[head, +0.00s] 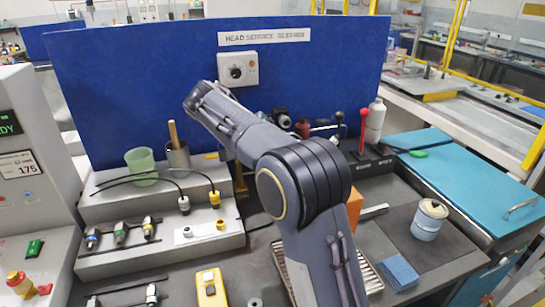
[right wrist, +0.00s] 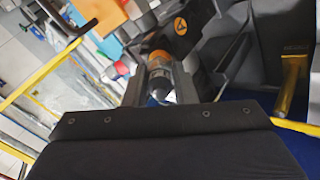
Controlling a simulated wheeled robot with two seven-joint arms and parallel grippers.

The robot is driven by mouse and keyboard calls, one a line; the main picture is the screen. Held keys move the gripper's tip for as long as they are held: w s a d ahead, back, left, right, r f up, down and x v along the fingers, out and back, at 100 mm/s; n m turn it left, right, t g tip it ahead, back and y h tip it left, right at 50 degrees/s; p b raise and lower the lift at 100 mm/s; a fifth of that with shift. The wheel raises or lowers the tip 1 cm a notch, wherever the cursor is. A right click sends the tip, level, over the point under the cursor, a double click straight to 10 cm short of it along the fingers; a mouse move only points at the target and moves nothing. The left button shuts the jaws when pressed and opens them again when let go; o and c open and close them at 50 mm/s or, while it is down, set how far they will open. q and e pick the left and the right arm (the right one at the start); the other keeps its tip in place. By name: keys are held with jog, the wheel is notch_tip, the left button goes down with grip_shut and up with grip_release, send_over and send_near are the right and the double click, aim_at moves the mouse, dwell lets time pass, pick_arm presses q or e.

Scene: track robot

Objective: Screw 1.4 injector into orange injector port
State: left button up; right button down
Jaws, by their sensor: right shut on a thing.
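In the right wrist view my right gripper (right wrist: 160,88) is shut on a small injector-like part (right wrist: 157,66) with an orange band and a silver body. Its far end and any 1.4 marking cannot be made out. In the head view my right arm crosses the middle, in front of the blue panel, and I cannot make out its fingertips. Blue-, green- and yellow-banded injectors (head: 120,234) lie on the grey stepped stand at the left. I cannot pick out the orange injector port. My left gripper is not in view.
Two cable connectors (head: 184,204) hang over the stepped stand (head: 100,262). A yellow device (head: 210,288) is in front.

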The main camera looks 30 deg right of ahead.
jog(key=shift+m, duration=0.4)
jog(key=shift+f+m+b, duration=0.1)
jog(key=shift+m+b, duration=0.4)
jog(key=m+b, duration=0.2)
jog(key=m, duration=0.3)
jog(key=shift+b, duration=0.3)
jog(key=m+b, duration=0.2)
jog(key=m, duration=0.2)
jog(key=shift+m+b, duration=0.3)
jog(key=shift+m, duration=0.7)
